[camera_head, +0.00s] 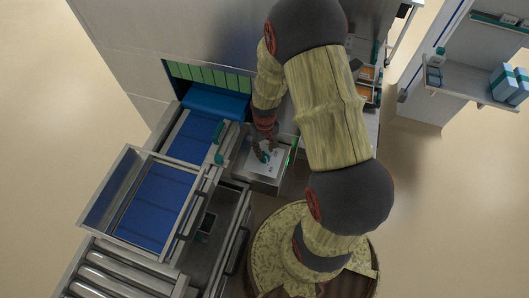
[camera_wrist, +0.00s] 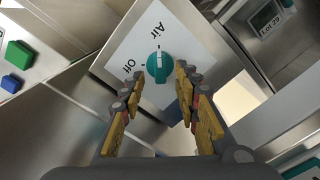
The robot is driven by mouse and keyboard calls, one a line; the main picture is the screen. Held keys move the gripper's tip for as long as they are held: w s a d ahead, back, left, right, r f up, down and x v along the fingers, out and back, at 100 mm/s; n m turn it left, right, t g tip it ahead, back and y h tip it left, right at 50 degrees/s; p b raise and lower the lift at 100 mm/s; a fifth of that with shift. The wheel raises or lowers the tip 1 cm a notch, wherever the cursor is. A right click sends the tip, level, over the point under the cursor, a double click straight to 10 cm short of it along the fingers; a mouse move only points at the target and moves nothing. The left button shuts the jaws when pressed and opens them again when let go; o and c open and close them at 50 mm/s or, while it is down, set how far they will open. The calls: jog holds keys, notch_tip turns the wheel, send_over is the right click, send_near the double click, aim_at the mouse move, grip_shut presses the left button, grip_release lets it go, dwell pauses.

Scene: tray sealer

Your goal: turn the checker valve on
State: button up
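The valve is a round teal knob (camera_wrist: 159,66) with a white stripe, on a white label plate (camera_wrist: 126,52) marked "Air" and "Off". In the wrist view the stripe runs roughly upright and seems to line up with the upper tick, near "Air"; "Off" is at the lower left. My gripper (camera_wrist: 162,79) is open, with one finger to each side of the knob and the tips close to it. I cannot tell whether they touch it. In the head view my gripper (camera_head: 264,147) is over the white plate (camera_head: 256,165) and partly covers the knob.
A green button (camera_wrist: 18,54) and a blue button (camera_wrist: 11,83) are at the left of the wrist view. A small screen (camera_wrist: 266,18) reading "Lot 20" is at the upper right.

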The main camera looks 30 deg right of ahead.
aim_at(265, 155)
notch_tip(265, 155, up, 9)
jog(key=shift+f, duration=0.15)
dwell(0.6)
jog(key=s+a+r+t+b, duration=0.2)
jog(key=s+a+r, duration=0.2)
jog(key=r, duration=0.4)
jog(key=s+a+r+n+t+b, duration=0.1)
jog(key=s+a+r, duration=0.3)
jog(key=r, duration=0.4)
jog(key=s+a+r+t+b, duration=0.2)
jog(key=s+a+r+b, duration=0.1)
jog(key=r, duration=0.5)
jog(key=shift+s+a+r+n+t, duration=0.3)
jog(key=shift+s+a, duration=0.25)
jog(key=shift+s, duration=0.45)
jog(key=shift+a, duration=0.1)
